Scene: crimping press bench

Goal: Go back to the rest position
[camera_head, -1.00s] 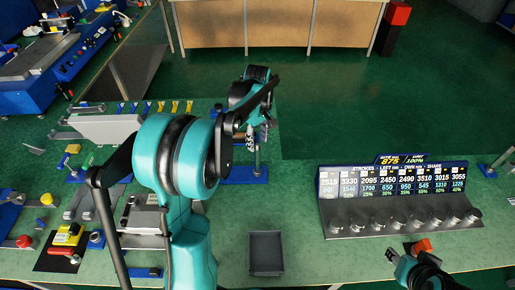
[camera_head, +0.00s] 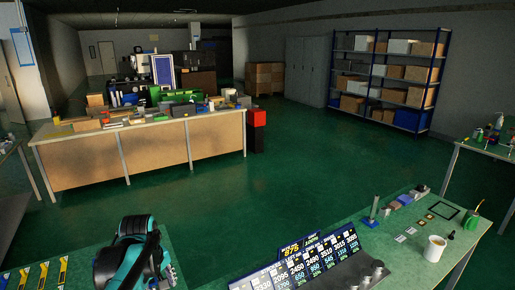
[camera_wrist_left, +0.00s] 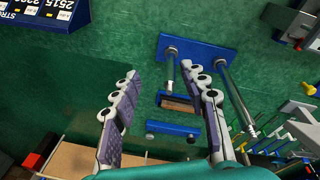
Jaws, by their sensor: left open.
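My left gripper (camera_wrist_left: 165,98) shows in the left wrist view with its two fingers spread apart and nothing between them. It hangs over the green bench (camera_wrist_left: 120,65). Beyond the fingers in that view is a blue stand (camera_wrist_left: 205,48) with two metal posts, apart from the gripper as far as I can tell. In the head view my left arm (camera_head: 135,255) shows at the lower left; its gripper cannot be made out there. My right gripper is outside both views.
A number display board (camera_head: 300,262) stands on the near bench. A mug (camera_head: 435,248) is at its right part. Across the green floor stand a wooden-fronted bench (camera_head: 160,155) and loaded shelves (camera_head: 385,80). The floor between is clear.

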